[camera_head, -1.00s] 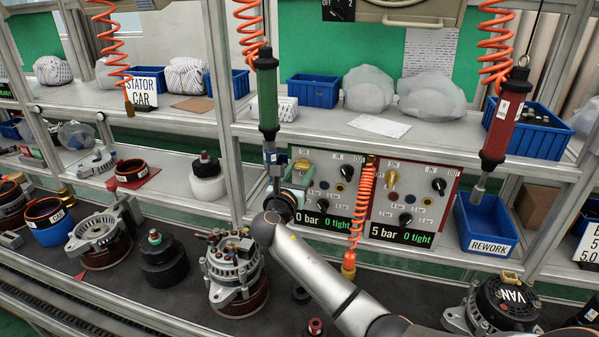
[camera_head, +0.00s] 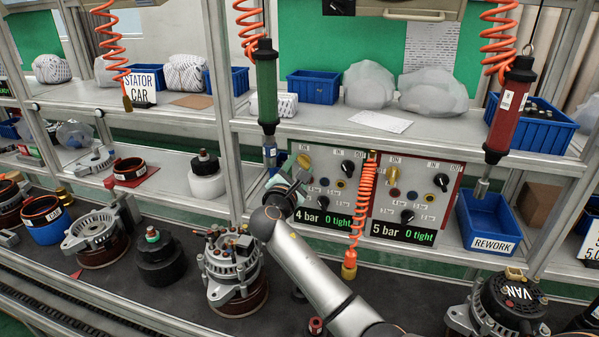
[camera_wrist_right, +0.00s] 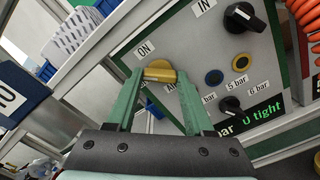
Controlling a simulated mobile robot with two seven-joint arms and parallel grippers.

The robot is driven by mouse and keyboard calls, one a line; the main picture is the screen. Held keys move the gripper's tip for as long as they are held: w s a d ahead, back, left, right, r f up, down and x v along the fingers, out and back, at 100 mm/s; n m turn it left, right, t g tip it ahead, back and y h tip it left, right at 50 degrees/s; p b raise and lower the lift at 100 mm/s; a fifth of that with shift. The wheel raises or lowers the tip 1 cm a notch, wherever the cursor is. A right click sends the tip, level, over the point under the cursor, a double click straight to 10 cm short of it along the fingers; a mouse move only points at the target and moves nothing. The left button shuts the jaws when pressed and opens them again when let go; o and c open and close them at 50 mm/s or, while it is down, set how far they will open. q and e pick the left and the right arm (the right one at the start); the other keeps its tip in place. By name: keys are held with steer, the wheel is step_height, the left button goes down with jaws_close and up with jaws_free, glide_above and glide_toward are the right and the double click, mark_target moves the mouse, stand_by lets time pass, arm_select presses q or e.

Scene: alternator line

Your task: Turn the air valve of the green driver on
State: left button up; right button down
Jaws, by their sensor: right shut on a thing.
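The green driver (camera_head: 264,92) hangs upright from an orange coiled hose, above and left of the green-edged air panel (camera_head: 335,205). The panel reads 4 bar and 0 tight. Its brass air valve (camera_head: 304,160) is at the panel's upper left, beside the ON label. My right gripper (camera_head: 296,172) reaches up to it from below. In the right wrist view, my right gripper's green fingers (camera_wrist_right: 160,86) are shut on the yellow valve handle (camera_wrist_right: 160,74), one on each side. The handle lies nearly across the view. My left gripper is not in view.
A red-edged panel (camera_head: 405,208) reading 5 bar stands to the right, with an orange hose (camera_head: 365,190) hanging between the panels. A red driver (camera_head: 510,110) hangs above the blue REWORK bin (camera_head: 487,215). An alternator (camera_head: 232,265) stands on the bench left of my right arm.

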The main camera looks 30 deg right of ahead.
steer(key=m+b, duration=0.1)
steer(key=m, duration=0.1)
steer(key=m+b, duration=0.2)
steer(key=m, duration=0.1)
steer(key=shift+f+m, duration=0.25)
steer(key=shift+m, duration=0.05)
steer(key=shift+r+m+b, duration=0.1)
steer(key=shift+m+b, duration=1.3)
steer(key=shift+m, duration=0.5)
steer(key=shift+c, duration=1.4)
jaws_free()
steer(key=shift+r, duration=0.1)
